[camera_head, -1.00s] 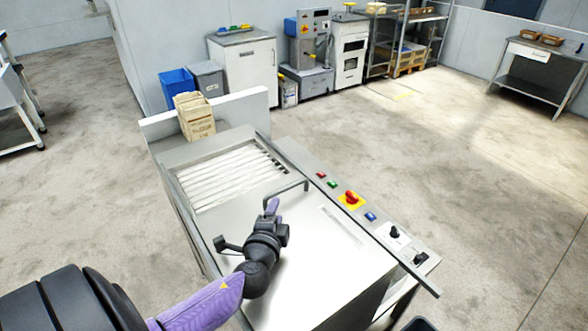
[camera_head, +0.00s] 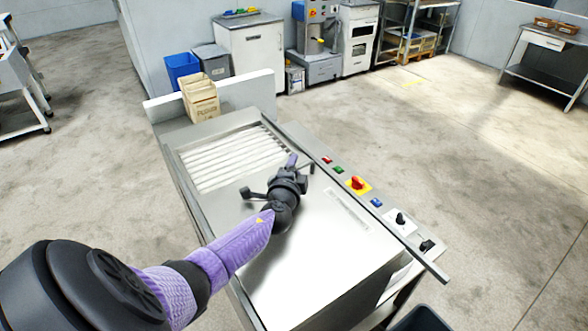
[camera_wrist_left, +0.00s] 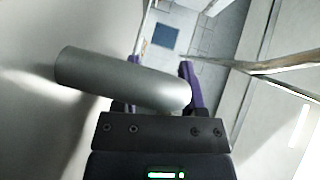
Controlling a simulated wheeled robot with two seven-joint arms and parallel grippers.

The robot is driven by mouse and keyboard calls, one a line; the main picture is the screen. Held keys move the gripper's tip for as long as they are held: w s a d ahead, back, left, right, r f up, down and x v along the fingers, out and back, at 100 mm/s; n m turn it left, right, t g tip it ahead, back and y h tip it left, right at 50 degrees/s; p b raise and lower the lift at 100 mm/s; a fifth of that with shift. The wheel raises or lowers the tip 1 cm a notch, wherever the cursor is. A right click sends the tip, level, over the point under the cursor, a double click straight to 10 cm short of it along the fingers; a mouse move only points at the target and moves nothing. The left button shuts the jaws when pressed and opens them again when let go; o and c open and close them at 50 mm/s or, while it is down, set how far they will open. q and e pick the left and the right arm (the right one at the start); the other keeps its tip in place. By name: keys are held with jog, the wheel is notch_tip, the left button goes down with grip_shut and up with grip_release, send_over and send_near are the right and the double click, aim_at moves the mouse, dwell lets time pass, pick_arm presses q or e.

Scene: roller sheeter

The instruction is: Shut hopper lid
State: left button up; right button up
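The roller sheeter's flat steel top panel, which I take for the hopper lid (camera_head: 320,250), lies in front of the uncovered white rollers (camera_head: 215,165). A U-shaped handle (camera_head: 312,169) stands on it, mostly hidden behind my left gripper (camera_head: 293,160). In the left wrist view the thick grey handle bar (camera_wrist_left: 120,78) crosses close in front of the palm. The two purple fingers of the left gripper (camera_wrist_left: 162,75) stand apart, reaching past the bar. Whether they touch it I cannot tell. My right gripper is out of view.
A control strip with a red knob (camera_head: 358,184) and several buttons runs along the machine's right side. Paper sacks (camera_head: 201,98) stand at its back-left edge. A dark tub (camera_head: 422,320) shows at the bottom. The floor to the right is clear.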

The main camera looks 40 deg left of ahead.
pick_arm(q)
grip_shut()
dwell(1.2)
